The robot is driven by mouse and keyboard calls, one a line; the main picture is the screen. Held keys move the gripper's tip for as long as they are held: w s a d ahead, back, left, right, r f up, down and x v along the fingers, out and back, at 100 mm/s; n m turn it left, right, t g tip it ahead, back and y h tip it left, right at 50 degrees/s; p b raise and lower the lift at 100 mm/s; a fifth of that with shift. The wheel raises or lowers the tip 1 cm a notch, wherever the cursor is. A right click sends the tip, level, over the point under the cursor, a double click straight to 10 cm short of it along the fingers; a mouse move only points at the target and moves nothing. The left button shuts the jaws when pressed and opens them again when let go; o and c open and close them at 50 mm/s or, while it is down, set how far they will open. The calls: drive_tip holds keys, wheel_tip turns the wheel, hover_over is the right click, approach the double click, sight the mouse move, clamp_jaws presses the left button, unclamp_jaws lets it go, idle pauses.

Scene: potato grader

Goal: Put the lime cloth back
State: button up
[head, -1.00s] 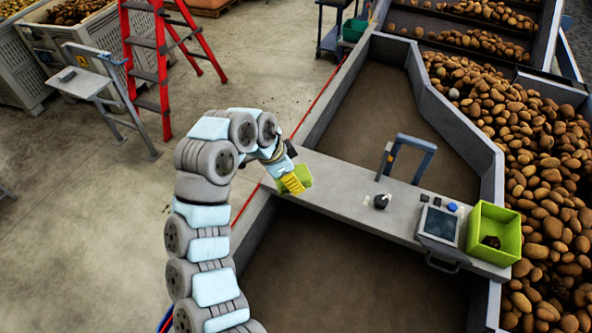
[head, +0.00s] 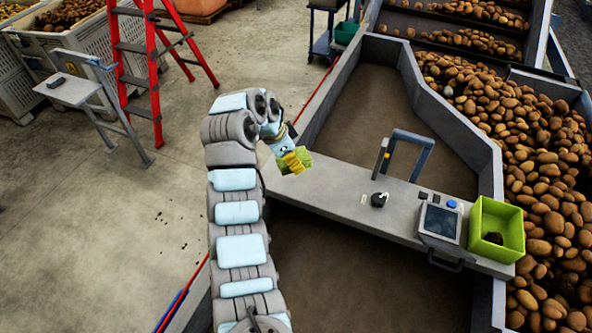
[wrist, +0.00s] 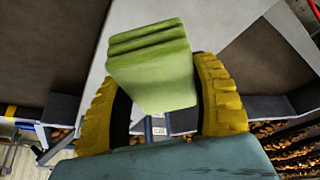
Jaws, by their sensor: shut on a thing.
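The lime cloth (head: 297,163) is a folded, thick light-green pad in my gripper. It also shows in the wrist view (wrist: 155,65), between two yellow ribbed fingers. My gripper (head: 294,160) is shut on it, at the left end of the grey shelf (head: 335,183) that crosses the grader. The fingers partly hide the cloth in the head view. I cannot tell whether the cloth touches the shelf.
On the shelf stand a dark knob (head: 379,199), a blue-grey arch frame (head: 425,150), a screen panel (head: 440,222) and a lime bin (head: 507,228) holding a dark lump. Potatoes (head: 545,170) lie beyond. Brown belts lie on both sides of the shelf.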

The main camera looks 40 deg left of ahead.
drive_tip(key=shift+w+a+f+b, duration=0.15)
drive_tip(key=shift+w+f+b, duration=0.05)
drive_tip(key=shift+f+b, duration=0.25)
drive_tip(key=shift+w+a+f+b, duration=0.15)
drive_tip(key=shift+f+b, duration=0.15)
drive_tip(key=shift+f, duration=0.2)
drive_tip(key=shift+w, duration=0.3)
drive_tip(key=shift+w+a+f+p, duration=0.15)
drive_tip(key=shift+w+a+f, duration=0.15)
drive_tip(key=shift+f, duration=0.25)
drive_tip(key=shift+w+a+f+p, duration=0.15)
drive_tip(key=shift+w+a+f, duration=0.1)
drive_tip(key=shift+w+f, duration=0.25)
drive_tip(key=shift+w+a+f+p, duration=0.15)
drive_tip(key=shift+w+a+f, duration=0.15)
drive_tip(key=shift+f, duration=0.3)
drive_tip(key=shift+w+f, duration=0.15)
wheel_tip(320, 180, down, 2)
drive_tip(key=shift+f+p, duration=0.15)
drive_tip(key=shift+p, duration=0.5)
drive_tip(key=shift+f, duration=0.4)
drive_tip(key=shift+f, duration=0.2)
drive_tip(key=o, duration=1.1)
